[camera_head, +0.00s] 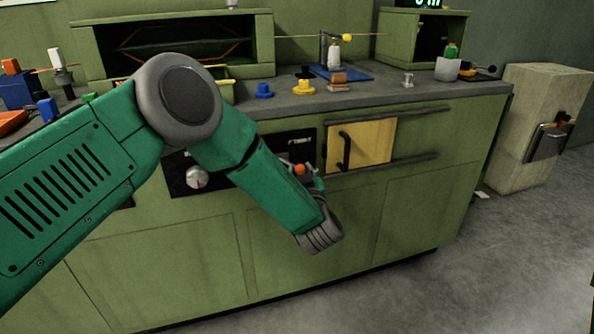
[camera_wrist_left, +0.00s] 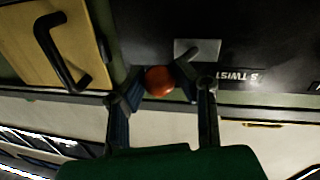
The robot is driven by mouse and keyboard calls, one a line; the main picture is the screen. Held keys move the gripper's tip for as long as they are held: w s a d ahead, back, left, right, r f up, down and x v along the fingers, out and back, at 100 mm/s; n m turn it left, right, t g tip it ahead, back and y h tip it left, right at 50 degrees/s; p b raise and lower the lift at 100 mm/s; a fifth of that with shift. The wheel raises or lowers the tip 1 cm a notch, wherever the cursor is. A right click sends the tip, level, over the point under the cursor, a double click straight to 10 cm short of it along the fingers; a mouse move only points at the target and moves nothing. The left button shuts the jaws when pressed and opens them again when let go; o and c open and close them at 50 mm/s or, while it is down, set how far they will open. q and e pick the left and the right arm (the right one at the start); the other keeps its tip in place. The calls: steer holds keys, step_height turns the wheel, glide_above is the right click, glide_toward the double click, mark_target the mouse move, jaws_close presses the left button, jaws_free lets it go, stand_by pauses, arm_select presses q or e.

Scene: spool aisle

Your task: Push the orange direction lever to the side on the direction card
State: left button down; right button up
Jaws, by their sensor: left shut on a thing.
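The orange direction lever shows as a round orange knob (camera_head: 299,169) in the head view, on the dark direction card (camera_head: 284,142) at the cabinet front. In the left wrist view the knob (camera_wrist_left: 159,80) sits between the two fingertips of my left gripper (camera_wrist_left: 160,88), which is shut on it. The card (camera_wrist_left: 145,25) there carries white lettering that ends in "TWIST" and a small grey plate (camera_wrist_left: 197,50) beside the knob. In the head view my left gripper (camera_head: 303,173) is partly hidden by its own wrist. The lever's stem is hidden. My right gripper is not in view.
A yellow door (camera_head: 374,139) with a black handle is just right of the card. A dark panel with a silver knob (camera_head: 197,178) is to its left. Grey rails (camera_head: 392,161) stick out near the door. The counter (camera_head: 380,92) above holds several small parts.

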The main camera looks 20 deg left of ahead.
arm_select(q)
steer(key=shift+w+a+r+n+y, duration=0.25)
steer(key=shift+a+n+y, duration=0.05)
steer(key=shift+d, duration=0.1)
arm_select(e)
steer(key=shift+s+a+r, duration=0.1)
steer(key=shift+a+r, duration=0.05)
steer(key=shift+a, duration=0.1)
arm_select(q)
steer(key=shift+d, duration=0.1)
steer(key=c, duration=1.3)
jaws_free()
steer(key=shift+w+d, duration=0.1)
steer(key=shift+w, duration=0.05)
steer(key=shift+o, duration=0.2)
steer(key=shift+w+f, duration=0.15)
steer(key=shift+f, duration=0.1)
steer(key=shift+s, duration=0.4)
steer(key=v, duration=1.1)
steer(key=shift+d, duration=0.25)
